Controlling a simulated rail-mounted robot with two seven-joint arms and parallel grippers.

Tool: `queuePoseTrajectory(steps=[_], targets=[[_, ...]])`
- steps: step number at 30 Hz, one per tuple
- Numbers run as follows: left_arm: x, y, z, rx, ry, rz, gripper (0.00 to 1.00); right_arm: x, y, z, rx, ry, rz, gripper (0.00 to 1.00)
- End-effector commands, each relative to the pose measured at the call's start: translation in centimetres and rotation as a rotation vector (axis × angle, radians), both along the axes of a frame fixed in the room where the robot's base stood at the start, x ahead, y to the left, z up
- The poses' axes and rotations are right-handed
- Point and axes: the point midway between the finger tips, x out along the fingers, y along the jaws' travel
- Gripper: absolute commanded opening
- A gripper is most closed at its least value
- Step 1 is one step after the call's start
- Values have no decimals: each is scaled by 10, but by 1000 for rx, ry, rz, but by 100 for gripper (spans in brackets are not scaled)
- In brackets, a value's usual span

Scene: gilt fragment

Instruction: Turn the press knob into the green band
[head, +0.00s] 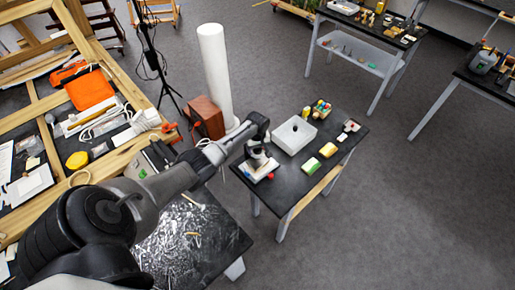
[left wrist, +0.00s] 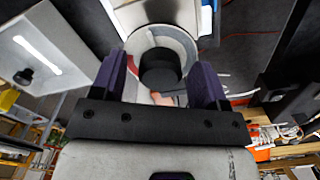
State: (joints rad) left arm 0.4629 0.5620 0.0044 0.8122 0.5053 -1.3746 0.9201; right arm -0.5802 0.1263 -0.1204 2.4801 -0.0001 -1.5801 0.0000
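The black round press knob (left wrist: 160,72) sits in the middle of the left wrist view, over a pale dial ring (left wrist: 183,42) with grey, white and reddish parts. I cannot make out a green band on it. My left gripper (left wrist: 158,64) is open, with one purple finger on each side of the knob and a small gap showing on both sides. In the head view, my left gripper (head: 257,150) is over the small press (head: 262,168) at the left end of the black table; it hides much of the press. My right gripper is not in view.
On the black table (head: 291,190) are a white tray (head: 294,135), green-and-yellow blocks (head: 327,150) and a holder of coloured pieces (head: 321,109). A tall white roll (head: 215,70) and a brown box (head: 205,118) stand behind my left forearm. Open floor lies to the right.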

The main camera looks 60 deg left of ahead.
Motion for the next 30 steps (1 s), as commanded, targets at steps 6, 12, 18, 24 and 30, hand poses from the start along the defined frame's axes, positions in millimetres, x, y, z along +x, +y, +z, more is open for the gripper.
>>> queuePoseTrajectory(steps=[6, 12, 18, 24, 30], targets=[[0, 0, 0, 0, 0, 0, 48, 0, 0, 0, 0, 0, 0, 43], [0, 0, 0, 0, 0, 0, 28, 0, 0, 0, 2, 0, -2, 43], [0, 0, 0, 0, 0, -2, 18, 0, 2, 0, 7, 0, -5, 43], [0, 0, 1, 0, 0, -47, 18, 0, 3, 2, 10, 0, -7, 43], [0, 0, 2, -1, 0, -176, 18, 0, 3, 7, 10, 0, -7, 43]])
